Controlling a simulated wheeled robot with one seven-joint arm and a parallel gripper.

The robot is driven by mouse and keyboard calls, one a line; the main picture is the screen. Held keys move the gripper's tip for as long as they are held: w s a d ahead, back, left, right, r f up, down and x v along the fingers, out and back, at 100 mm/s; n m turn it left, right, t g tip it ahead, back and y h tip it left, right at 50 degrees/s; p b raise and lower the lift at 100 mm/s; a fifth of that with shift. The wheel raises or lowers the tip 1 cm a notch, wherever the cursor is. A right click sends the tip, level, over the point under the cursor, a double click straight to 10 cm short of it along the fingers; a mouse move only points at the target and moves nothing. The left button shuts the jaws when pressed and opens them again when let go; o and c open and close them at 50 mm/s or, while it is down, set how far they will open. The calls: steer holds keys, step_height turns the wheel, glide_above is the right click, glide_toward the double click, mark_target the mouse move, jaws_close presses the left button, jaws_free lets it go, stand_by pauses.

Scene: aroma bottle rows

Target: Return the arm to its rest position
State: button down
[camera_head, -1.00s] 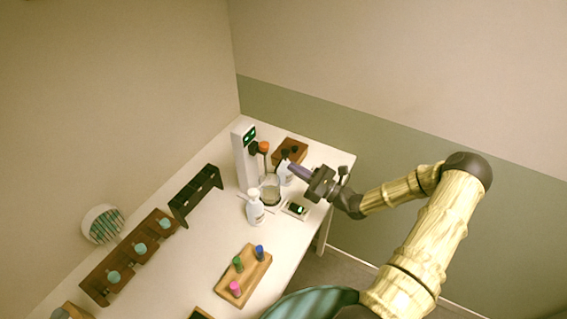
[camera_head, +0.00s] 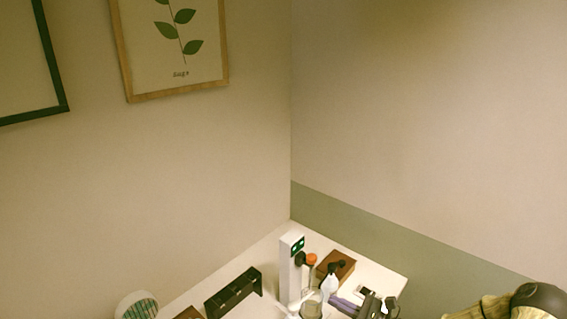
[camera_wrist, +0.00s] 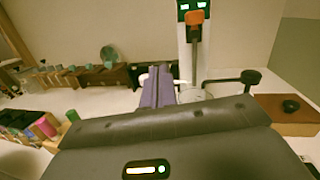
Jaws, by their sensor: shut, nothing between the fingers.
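My gripper (camera_head: 335,301) is at the bottom of the head view, over the far end of the white table (camera_head: 385,278). Its two purple fingers lie together, shut and empty; they also show in the wrist view (camera_wrist: 158,88). It is close to the glass beaker (camera_head: 311,309) and the white bottle with a black top (camera_head: 329,286); I cannot tell the exact gap. My arm shows only partly at the bottom right; the rest is out of frame.
A white stand with a green display (camera_head: 291,262) rises beside the beaker. A wooden box (camera_head: 337,265) and a dark rack (camera_head: 234,291) are on the table. The wrist view shows a pink vial (camera_wrist: 45,126) at left. Walls meet behind the table; the air above is clear.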

steer(key=s+a+f+n+g+h, duration=0.2)
steer(key=s+a+n+g+h, duration=0.45)
steer(key=s+n+g, duration=0.55)
steer(key=s+d+r+n+t+h+b, duration=0.2)
steer(key=s+d+r+n+t+h, duration=0.2)
steer(key=r+n+h, duration=0.5)
steer(key=shift+s+d+r+n+h, duration=0.25)
steer(key=shift+d+r+n+h, duration=0.2)
steer(key=shift+n, duration=0.75)
